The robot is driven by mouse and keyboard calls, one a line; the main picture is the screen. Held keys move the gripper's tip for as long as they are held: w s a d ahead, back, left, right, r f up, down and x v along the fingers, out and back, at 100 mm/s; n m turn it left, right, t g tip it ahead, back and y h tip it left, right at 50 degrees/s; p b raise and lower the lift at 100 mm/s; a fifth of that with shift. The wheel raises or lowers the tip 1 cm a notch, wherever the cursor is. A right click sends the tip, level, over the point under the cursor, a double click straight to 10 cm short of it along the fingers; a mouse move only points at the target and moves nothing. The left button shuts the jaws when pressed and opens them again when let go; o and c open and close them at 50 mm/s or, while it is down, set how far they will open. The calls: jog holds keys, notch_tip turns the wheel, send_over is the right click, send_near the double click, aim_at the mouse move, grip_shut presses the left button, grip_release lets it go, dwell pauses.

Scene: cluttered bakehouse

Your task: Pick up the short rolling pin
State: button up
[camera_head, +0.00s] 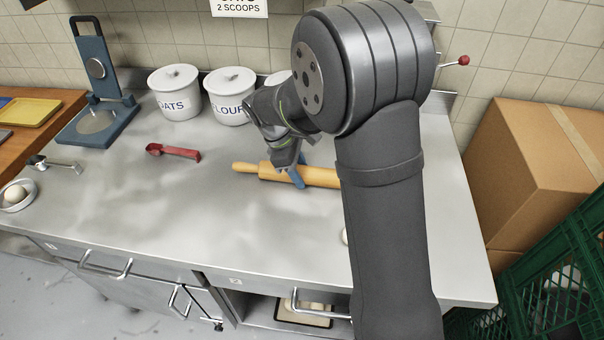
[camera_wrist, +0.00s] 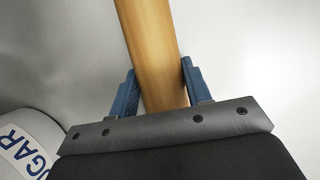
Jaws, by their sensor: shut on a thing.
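A wooden rolling pin (camera_head: 318,176) lies across the steel counter, its left handle showing and its right end hidden behind my arm. My gripper (camera_head: 297,178) is over the middle of the pin, with its blue fingers down around the barrel. In the wrist view the pin (camera_wrist: 150,45) runs up between the two blue fingers of my gripper (camera_wrist: 158,92). The fingers are shut on the barrel, one on each side. I cannot tell whether the pin is lifted off the counter.
Canisters marked OATS (camera_head: 175,95) and FLOUR (camera_head: 230,98) stand at the back, and a SUGAR canister (camera_wrist: 28,150) is close to my gripper. A red-handled scoop (camera_head: 173,152) lies left of the pin. A blue scale (camera_head: 97,110) stands back left.

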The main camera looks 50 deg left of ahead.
aim_at(304, 168)
jog(key=shift+c, duration=0.7)
jog(key=shift+r, duration=0.15)
notch_tip(304, 168, up, 4)
jog(key=shift+r, duration=0.1)
jog(key=w+d+r, duration=0.6)
jog(key=w+d, duration=0.1)
jog(key=d, duration=0.2)
jog(key=shift+d+r, duration=0.15)
jog(key=shift+r, duration=0.15)
